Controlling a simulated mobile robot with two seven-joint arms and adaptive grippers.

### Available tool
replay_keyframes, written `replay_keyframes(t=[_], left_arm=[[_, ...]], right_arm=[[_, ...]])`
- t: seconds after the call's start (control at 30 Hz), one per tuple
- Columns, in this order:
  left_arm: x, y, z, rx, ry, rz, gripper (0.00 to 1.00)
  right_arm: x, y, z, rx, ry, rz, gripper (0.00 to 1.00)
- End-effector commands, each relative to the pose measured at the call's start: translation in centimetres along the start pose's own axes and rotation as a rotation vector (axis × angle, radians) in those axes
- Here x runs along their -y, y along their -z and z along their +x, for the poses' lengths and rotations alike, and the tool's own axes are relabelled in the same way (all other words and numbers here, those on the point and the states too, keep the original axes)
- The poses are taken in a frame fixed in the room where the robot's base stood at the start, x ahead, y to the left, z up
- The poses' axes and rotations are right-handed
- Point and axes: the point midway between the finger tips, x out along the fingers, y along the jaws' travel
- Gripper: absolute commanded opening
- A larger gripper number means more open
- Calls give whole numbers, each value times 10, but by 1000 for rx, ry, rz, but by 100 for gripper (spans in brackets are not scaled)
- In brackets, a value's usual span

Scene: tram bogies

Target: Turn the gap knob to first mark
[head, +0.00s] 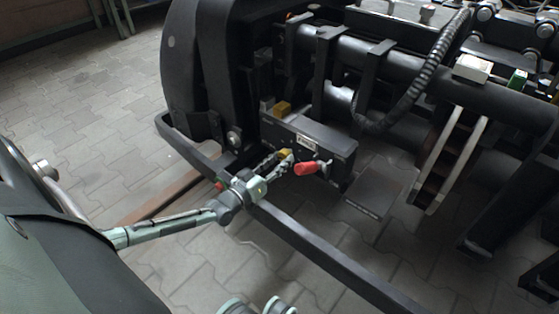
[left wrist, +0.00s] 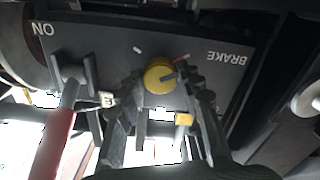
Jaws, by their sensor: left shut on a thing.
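The yellow gap knob (left wrist: 158,75) sits on a dark panel (left wrist: 110,45) in the left wrist view, with a dark pointer line on its face towards the right. A short white mark (left wrist: 137,50) is up-left of it and a reddish mark (left wrist: 183,57) up-right. My left gripper (left wrist: 164,82) has a finger on each side of the knob and is shut on it. In the head view my left gripper (head: 275,163) reaches the knob (head: 286,154) on the front of the control box, partly hiding it.
A red-handled lever (head: 308,168) stands close beside the knob; its red grip (left wrist: 52,145) is left in the wrist view. Upside-down "ON" and "BRAKE" lettering (left wrist: 230,58) is on the panel. A dark frame bar (head: 310,245) runs below my arm. Paved floor (head: 90,110) is open at left.

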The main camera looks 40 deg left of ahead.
Motion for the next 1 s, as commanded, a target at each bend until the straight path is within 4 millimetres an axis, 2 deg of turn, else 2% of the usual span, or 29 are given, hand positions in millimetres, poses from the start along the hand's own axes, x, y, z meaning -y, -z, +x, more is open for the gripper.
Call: replay_keyframes(t=[0.03,0.07,0.23,0.5,0.63,0.77,1.0], left_arm=[[0,-1,0,1,0,-3,7],[0,-1,0,1,0,-3,37],[0,0,0,1,0,-2,56],[0,0,-1,0,0,-1,56],[0,-1,-10,1,1,0,56],[1,-2,-33,5,1,1,56],[0,-2,-85,5,2,-1,56]], right_arm=[[0,0,0,1,-3,0,94],[0,0,0,1,-4,0,94],[-1,-1,0,1,-8,1,94],[0,0,1,-2,1,1,94],[0,0,1,-3,2,0,94],[0,0,1,-2,1,0,94],[0,0,0,-2,0,0,94]])
